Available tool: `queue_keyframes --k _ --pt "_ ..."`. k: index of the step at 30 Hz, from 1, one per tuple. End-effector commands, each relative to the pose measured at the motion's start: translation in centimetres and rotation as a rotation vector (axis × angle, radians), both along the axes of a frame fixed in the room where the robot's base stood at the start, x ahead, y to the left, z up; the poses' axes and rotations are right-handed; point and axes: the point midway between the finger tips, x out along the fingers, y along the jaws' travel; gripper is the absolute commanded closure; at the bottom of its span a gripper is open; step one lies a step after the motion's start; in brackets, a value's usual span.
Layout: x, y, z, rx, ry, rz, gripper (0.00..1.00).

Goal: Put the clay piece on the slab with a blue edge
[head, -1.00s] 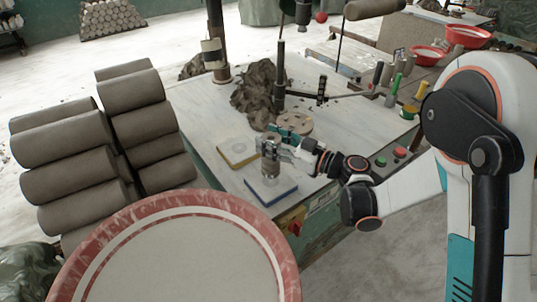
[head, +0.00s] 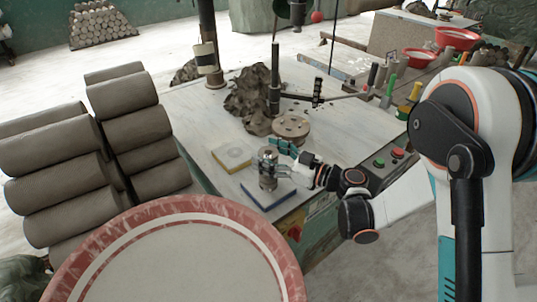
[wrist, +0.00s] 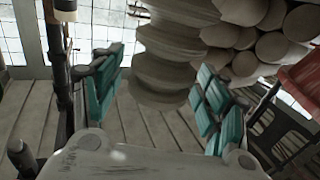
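The clay piece (head: 268,171) is a grey-brown ridged cylinder. In the head view it is upright over the middle of the slab with a blue edge (head: 254,196), its foot appearing to rest there. In the wrist view the clay piece (wrist: 166,68) fills the upper middle between the fingers. My gripper (head: 275,152) is around the piece's upper part, reaching in from the right. In the wrist view my gripper (wrist: 160,85) has its teal pads spread on either side, with a visible gap on the left; the right contact is unclear. The blue-edged slab is not seen there.
A slab with a yellow edge (head: 232,155) lies behind and left. A round disc (head: 291,128) and a dark clay heap (head: 248,98) are farther back. Stacked clay rolls (head: 60,160) and a red-rimmed round surface (head: 130,215) are at left and front.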

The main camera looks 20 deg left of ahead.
Motion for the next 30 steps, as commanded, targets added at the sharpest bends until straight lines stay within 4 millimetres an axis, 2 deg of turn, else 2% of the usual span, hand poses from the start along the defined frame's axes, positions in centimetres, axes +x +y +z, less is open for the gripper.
queue_keyframes --k 10,14,24,30 --pt "0.0 -0.4 0.4 0.0 0.0 -0.001 0.32" --pt "-0.1 -2.5 0.4 0.0 0.0 -0.004 0.32" --pt "-0.7 -9.3 0.4 0.0 0.0 -0.004 0.32" --pt "-0.9 -11.5 0.3 0.0 0.0 -0.002 0.32"
